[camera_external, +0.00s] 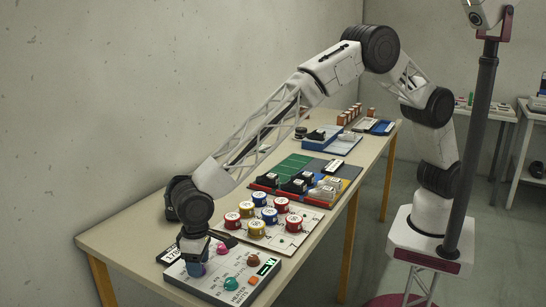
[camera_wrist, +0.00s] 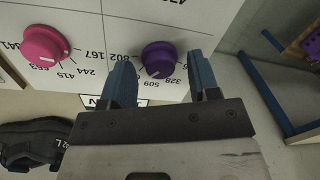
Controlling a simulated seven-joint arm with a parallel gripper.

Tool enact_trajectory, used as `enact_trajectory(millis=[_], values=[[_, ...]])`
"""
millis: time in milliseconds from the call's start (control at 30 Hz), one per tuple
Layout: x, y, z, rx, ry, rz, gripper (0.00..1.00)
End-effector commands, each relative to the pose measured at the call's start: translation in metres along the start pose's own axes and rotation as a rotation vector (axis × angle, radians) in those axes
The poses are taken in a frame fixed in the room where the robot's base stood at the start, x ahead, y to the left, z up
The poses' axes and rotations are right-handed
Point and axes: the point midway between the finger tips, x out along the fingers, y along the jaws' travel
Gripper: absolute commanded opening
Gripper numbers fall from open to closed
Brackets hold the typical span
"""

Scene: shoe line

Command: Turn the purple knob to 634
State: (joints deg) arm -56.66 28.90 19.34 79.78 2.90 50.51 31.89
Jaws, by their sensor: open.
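The purple knob (camera_wrist: 159,59) sits on a white control panel (camera_wrist: 90,20), seen upside down in the wrist view. A pale mark shows on its lower edge in the picture. The left finger looks close to the knob and a gap shows at the right one; contact is not visible. In the external view my gripper (camera_external: 194,262) is low over the panel's left end and mostly covers the knob.
A pink knob (camera_wrist: 46,43) stands left of the purple one in the wrist view.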

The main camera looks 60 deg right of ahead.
Motion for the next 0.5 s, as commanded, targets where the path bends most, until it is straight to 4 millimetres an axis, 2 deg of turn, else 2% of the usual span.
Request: enact_trajectory(millis=[267, 500], values=[[-0.008, 0.000, 0.000, 0.000, 0.000, 0.000, 0.56], [-0.034, 0.000, 0.000, 0.000, 0.002, -0.001, 0.56]])
